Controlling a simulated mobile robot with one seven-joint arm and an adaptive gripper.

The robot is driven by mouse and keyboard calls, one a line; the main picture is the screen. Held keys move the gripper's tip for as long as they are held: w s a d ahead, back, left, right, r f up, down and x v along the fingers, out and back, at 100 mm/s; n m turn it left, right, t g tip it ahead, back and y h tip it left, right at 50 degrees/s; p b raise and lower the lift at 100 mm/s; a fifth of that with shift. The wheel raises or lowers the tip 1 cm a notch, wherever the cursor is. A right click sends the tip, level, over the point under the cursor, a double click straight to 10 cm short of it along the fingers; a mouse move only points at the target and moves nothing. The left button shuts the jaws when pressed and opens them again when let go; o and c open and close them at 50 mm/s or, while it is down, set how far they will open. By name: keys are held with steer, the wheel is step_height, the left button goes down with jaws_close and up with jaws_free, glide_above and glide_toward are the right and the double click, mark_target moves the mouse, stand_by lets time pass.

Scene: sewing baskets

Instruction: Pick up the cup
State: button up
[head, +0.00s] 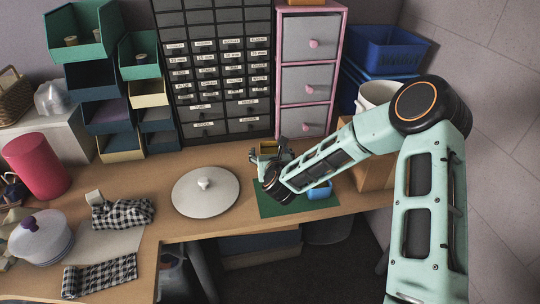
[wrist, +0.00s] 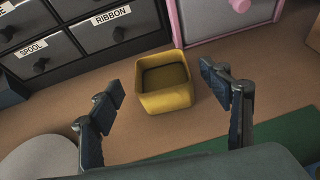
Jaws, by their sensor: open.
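A yellow, square-mouthed cup-like container (wrist: 167,101) stands upright on the wooden desk, in front of the drawer units. It looks empty inside. In the head view the yellow container (head: 268,147) shows just beyond my gripper (head: 270,162), partly hidden by it. My gripper (wrist: 162,85) is open in the wrist view, one finger to the left of the container and one to the right.
A round white lid-like disc with a knob (head: 205,192) lies left of my gripper. Black labelled drawers (head: 221,70) and a pink-framed drawer unit (head: 310,65) stand close behind the container. A cardboard box (head: 376,168) stands to the right. Bare desk lies between disc and mat.

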mark_target(269, 145)
steer(key=shift+x, duration=1.85)
steer(key=shift+d, duration=0.1)
steer(key=shift+c, duration=0.3)
steer(key=c, duration=1.2)
steer(key=shift+r, duration=0.25)
steer(key=shift+c, duration=0.2)
steer(key=shift+s+r, duration=0.1)
steer(key=shift+r, duration=1.45)
steer(key=w+r+p+v, duration=0.1)
steer(key=r+p+v, duration=0.1)
steer(key=v, duration=1.4)
steer(key=shift+a+r, duration=0.35)
steer(key=shift+r, duration=0.4)
